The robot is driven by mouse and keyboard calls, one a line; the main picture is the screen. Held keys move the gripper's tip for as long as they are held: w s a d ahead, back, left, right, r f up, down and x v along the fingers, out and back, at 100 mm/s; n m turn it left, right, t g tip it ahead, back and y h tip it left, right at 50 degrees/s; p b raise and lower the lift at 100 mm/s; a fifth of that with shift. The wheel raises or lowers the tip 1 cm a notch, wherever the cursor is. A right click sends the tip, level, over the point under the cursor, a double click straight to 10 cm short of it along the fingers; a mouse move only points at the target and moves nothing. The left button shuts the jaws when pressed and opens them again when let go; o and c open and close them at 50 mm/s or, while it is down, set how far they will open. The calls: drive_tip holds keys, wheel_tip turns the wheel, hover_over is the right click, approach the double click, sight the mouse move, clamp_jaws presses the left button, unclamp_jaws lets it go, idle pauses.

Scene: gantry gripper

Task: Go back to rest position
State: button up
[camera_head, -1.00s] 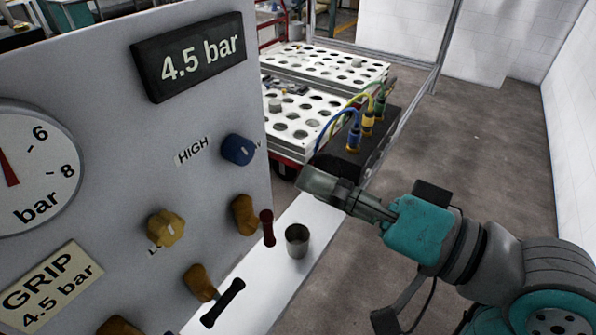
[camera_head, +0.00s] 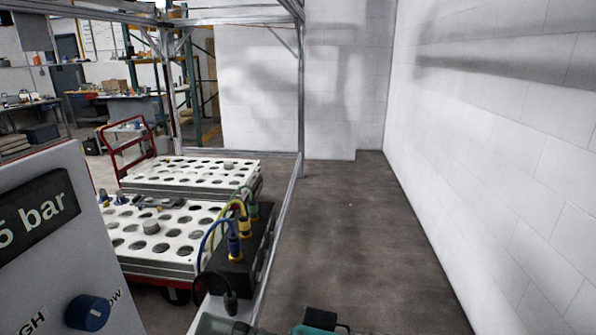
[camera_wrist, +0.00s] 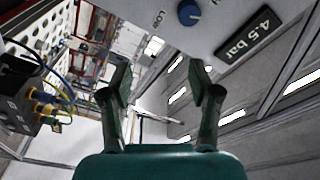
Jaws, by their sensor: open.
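My gripper (camera_wrist: 160,95) shows in the wrist view with its two fingers spread apart and nothing between them. In the head view only a bit of my teal arm shows at the bottom edge, and the fingertips are not clearly visible there. The grey control panel (camera_head: 75,250) stands at the lower left of the head view, with a dark pressure display (camera_head: 38,215) and a blue knob (camera_head: 88,312). In the wrist view the panel (camera_wrist: 225,20) is at the top, beyond the fingers and apart from them.
A black connector box (camera_head: 240,270) with blue, yellow and green cables stands right of the white perforated trays (camera_head: 165,262) on a red cart. A metal frame post (camera_head: 301,90) rises behind. Open floor (camera_head: 365,260) lies to the right, bounded by a white wall (camera_head: 500,150).

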drive_tip(key=w+d+f+m+t+h, duration=0.2)
drive_tip(key=d+f+m+t, duration=0.2)
drive_tip(key=f, duration=0.4)
drive_tip(key=w+d+f+m+t+h, duration=0.2)
drive_tip(key=d+f+m+t+h, duration=0.15)
drive_tip(key=f, duration=0.35)
drive_tip(key=s+d+f+m+t+h, duration=0.2)
drive_tip(key=s+d+f+t+h, duration=0.15)
drive_tip(key=d+f+h, duration=0.45)
drive_tip(key=s+d+f+n+h, duration=0.1)
drive_tip(key=s+d+f+h, duration=0.2)
drive_tip(key=s+d+f, duration=0.85)
drive_tip(key=s+r+n+h, duration=0.1)
drive_tip(key=s+n, duration=0.3)
drive_tip(key=s, duration=1)
drive_tip(key=shift+s+r+h, duration=0.3)
drive_tip(key=shift+r+h, duration=0.05)
drive_tip(key=shift+r, duration=0.1)
drive_tip(key=shift+n, duration=0.25)
